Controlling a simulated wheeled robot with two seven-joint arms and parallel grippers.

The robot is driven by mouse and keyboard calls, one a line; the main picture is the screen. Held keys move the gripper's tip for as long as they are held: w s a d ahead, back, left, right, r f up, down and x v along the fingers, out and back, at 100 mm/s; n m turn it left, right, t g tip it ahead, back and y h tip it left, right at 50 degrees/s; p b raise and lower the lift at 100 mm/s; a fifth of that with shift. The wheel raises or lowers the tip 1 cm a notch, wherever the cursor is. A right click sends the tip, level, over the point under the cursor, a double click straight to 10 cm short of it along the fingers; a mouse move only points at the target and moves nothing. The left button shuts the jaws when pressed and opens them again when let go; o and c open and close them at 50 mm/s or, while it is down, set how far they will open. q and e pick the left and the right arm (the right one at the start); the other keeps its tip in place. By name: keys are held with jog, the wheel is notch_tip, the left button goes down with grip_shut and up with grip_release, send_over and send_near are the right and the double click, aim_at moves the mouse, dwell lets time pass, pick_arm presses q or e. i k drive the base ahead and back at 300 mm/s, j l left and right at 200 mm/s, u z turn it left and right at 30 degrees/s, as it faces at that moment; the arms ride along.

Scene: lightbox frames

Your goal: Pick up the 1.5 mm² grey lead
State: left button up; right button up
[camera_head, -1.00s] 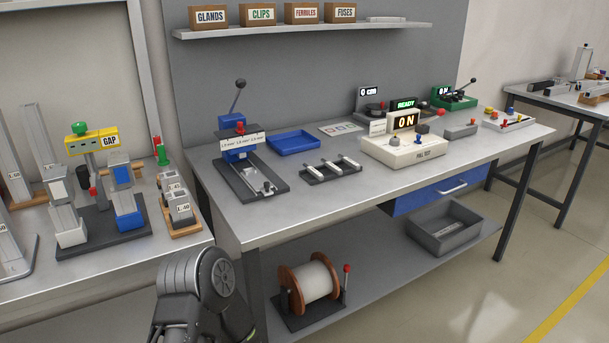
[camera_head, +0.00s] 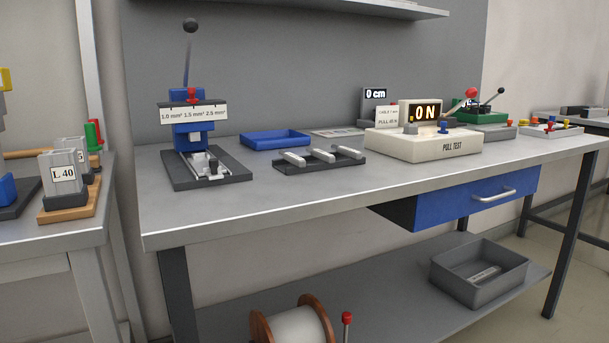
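A dark rack (camera_head: 288,167) on the workbench holds three short light-grey pieces, one at the left (camera_head: 292,158), one in the middle (camera_head: 322,154) and one at the right (camera_head: 348,152). They may be leads, but no size marking on them can be read. A blue crimp press (camera_head: 193,133) stands left of the rack, with a plate (camera_head: 193,115) marked 1.0, 1.5 and 2.5 mm². Neither of my grippers is in view.
A blue tray (camera_head: 275,139) lies behind the rack. A cream pull tester (camera_head: 423,143) reading 0 N stands to its right. The bench front (camera_head: 290,205) is clear. Below are a cable spool (camera_head: 298,325) and a grey bin (camera_head: 478,268) with a light piece inside.

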aim_at(329, 158)
jog(key=i+l, duration=0.15)
jog(key=l, duration=0.3)
jog(key=i+l+u, duration=0.1)
jog(key=l, duration=0.35)
jog(key=i+l+u, duration=0.1)
jog(key=l, duration=0.35)
jog(key=i+l, duration=0.15)
jog(key=l, duration=0.3)
jog(key=i+l+u, duration=0.1)
jog(key=l, duration=0.35)
jog(key=i+l, duration=0.1)
jog(key=l, duration=0.4)
jog(key=u, duration=0.05)
